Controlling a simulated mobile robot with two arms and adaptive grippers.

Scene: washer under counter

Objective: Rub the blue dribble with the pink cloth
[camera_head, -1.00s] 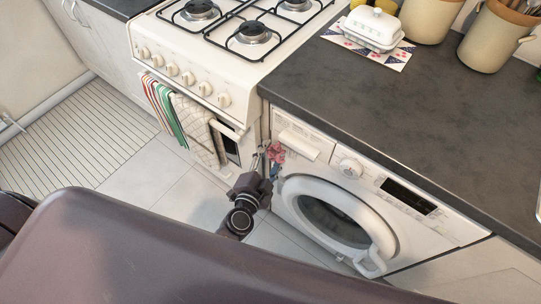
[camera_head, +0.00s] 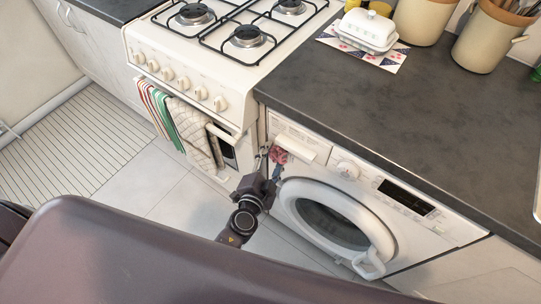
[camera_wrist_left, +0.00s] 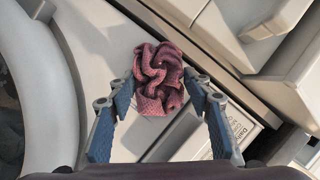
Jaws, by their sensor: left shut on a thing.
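The crumpled pink cloth (camera_head: 279,155) is at the upper left of the washing machine's white front, by the drawer. My left gripper (camera_head: 270,165) is shut on it. In the left wrist view the cloth (camera_wrist_left: 158,78) bunches between the blue-padded fingertips, in front of the white panel. It looks close to or against the panel; I cannot tell firm contact. I cannot make out the blue dribble in either view; the cloth and fingers may hide it. My right gripper is not in view.
The washer's round door (camera_head: 336,222) is closed, just right of my left gripper. The drawer handle (camera_head: 300,143) juts out beside the cloth. The stove (camera_head: 190,90), with hanging towels (camera_head: 190,130), stands to the left. The dark counter (camera_head: 390,120) overhangs above. Floor in front is clear.

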